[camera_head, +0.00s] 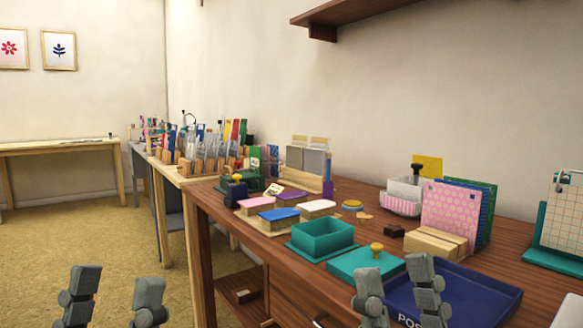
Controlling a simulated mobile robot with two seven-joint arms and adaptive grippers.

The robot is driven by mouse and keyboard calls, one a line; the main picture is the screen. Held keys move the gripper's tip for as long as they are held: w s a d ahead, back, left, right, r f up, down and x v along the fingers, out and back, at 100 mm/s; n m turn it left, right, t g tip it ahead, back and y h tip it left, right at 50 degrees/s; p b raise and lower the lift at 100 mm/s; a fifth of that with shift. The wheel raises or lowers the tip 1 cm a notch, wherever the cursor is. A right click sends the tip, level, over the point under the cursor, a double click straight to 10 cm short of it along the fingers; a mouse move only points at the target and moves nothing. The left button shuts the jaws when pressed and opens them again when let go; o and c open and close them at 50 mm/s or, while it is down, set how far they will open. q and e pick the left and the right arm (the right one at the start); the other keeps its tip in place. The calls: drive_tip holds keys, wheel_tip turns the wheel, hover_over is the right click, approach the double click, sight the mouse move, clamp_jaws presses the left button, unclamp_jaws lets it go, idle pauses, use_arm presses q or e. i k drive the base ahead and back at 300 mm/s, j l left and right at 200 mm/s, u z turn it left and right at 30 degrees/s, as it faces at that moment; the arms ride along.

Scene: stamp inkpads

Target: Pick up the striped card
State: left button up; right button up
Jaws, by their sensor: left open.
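Several cards stand upright in a wooden card holder (428,243) on the right part of the table. The front one is a pink card with pale dots (449,212). Behind it show the edges of a blue card (488,217) and a green card (482,184). I cannot make out stripes on any of them at this size. My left gripper (116,275) is open and empty at the lower left, over the floor and apart from the table. My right gripper (394,264) has its fingers apart and empty, in front of the holder and lower in the picture.
A navy tray (490,297) lies before the holder, beside a teal lid (352,265) with a yellow knob and an open teal box (322,239). Several inkpads (280,214) are further left. A white basket (403,196) stands behind. A shelf (340,22) hangs above.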

sight(265, 151)
drive_tip(key=i+j+z, duration=0.1)
drive_tip(key=i+j, duration=0.65)
drive_tip(key=i+j+z, duration=0.1)
drive_tip(key=i+j, duration=0.6)
drive_tip(key=j, duration=0.15)
